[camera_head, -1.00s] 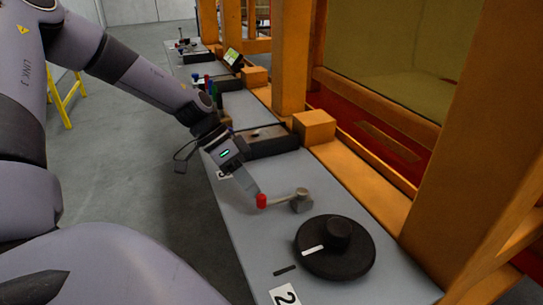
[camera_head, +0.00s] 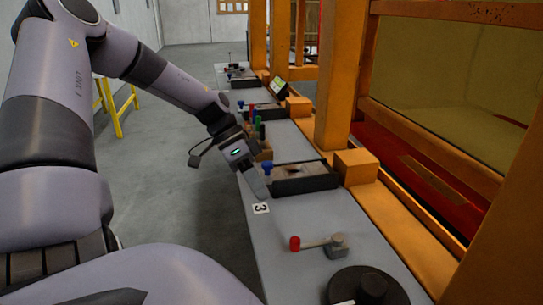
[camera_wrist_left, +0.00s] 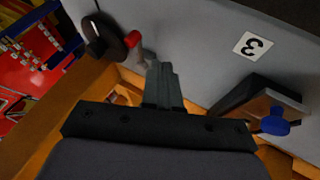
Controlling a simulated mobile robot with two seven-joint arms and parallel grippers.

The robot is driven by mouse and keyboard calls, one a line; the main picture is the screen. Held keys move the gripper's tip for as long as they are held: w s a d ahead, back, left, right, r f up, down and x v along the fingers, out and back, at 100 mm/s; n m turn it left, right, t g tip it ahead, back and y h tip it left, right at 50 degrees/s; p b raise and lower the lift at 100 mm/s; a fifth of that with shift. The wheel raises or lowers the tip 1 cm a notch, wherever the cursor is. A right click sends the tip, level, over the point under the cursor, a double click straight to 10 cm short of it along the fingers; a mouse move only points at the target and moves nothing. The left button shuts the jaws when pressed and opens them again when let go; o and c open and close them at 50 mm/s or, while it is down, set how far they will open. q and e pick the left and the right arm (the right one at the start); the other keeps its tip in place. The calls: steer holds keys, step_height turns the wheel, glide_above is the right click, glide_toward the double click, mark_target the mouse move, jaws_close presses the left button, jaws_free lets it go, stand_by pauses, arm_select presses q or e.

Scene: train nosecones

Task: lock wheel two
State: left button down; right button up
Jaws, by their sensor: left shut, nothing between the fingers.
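The black wheel (camera_head: 350,283) with a round hub lies at the bottom of the head view, partly cut off. Above it is a grey lever (camera_head: 318,243) whose red knob (camera_head: 295,243) points left, toward the bench's outer edge. My left gripper (camera_head: 263,192) is shut and empty, beyond the red knob and apart from it, near the number 3 label (camera_head: 261,209). In the left wrist view, its closed fingers (camera_wrist_left: 158,72) partly hide the lever; the red knob (camera_wrist_left: 133,39) and black wheel (camera_wrist_left: 98,28) show past the tips. My right gripper is not in view.
A black box with a blue knob (camera_head: 267,168) sits beyond the gripper. Orange posts and frame (camera_head: 342,80) rise along the bench's right side. The grey bench top (camera_head: 285,222) is clear between the label and the lever. Open floor lies left.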

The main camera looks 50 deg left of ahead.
arm_select(q)
steer(key=shift+v, duration=1.5)
steer(key=shift+s, duration=0.1)
